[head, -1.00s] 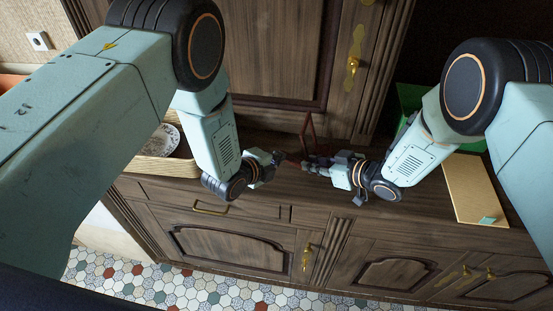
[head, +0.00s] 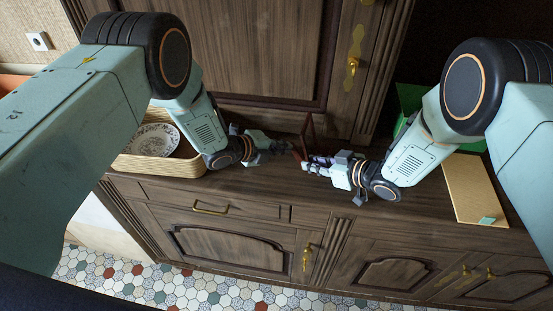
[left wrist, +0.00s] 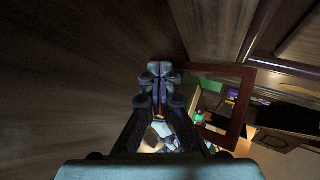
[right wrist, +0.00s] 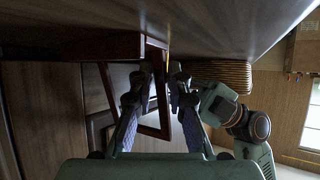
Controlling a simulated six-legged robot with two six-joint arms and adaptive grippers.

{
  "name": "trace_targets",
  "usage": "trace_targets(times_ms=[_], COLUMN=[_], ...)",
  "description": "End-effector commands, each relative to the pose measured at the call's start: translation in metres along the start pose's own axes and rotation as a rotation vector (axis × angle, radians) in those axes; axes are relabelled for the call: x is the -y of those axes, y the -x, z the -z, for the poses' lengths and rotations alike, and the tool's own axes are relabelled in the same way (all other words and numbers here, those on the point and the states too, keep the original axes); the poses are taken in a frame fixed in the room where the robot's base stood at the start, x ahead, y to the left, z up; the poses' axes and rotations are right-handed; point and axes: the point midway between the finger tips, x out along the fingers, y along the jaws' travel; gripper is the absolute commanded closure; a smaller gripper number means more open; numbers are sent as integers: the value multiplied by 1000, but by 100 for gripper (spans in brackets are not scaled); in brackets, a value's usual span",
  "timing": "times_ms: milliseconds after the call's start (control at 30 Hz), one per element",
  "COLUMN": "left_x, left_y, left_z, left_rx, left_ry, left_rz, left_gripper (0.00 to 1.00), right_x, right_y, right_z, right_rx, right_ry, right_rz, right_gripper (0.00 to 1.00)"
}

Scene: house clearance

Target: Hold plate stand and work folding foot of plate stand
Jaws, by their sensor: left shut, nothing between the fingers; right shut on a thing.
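The plate stand (head: 308,132) is a dark reddish-brown wooden frame standing upright on the sideboard top. It also shows as an open frame in the left wrist view (left wrist: 237,118) and between the fingers in the right wrist view (right wrist: 164,108). My right gripper (head: 306,164) is shut on the plate stand low at its near side. My left gripper (head: 291,149) is shut and empty, its tips close beside the stand's left side; I cannot tell whether they touch it. The folding foot cannot be told apart clearly from the frame, and the grippers partly hide the stand's lower part.
A woven basket (head: 131,164) with a patterned plate (head: 155,142) stands at the left. A flat light board (head: 471,188) lies at the right, near a green crate (head: 408,98). The cabinet door (head: 265,55) rises behind. The front strip of the sideboard top is clear.

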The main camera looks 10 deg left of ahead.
Motion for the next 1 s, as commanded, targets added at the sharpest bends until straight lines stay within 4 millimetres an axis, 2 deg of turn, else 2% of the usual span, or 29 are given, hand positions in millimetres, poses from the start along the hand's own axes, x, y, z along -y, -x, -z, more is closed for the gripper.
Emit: trace_targets(times_ms=[500, 1000], left_x=[16, 24], left_y=[-29, -41], left_z=[1, 5], left_rx=[-1, 0], left_ry=[0, 1], left_rz=[0, 1], left_gripper=[100, 100], right_x=[1, 1], right_y=[0, 0], right_z=[-2, -2], right_rx=[3, 3], right_ry=[-2, -3], right_rz=[2, 2], right_gripper=[100, 100])
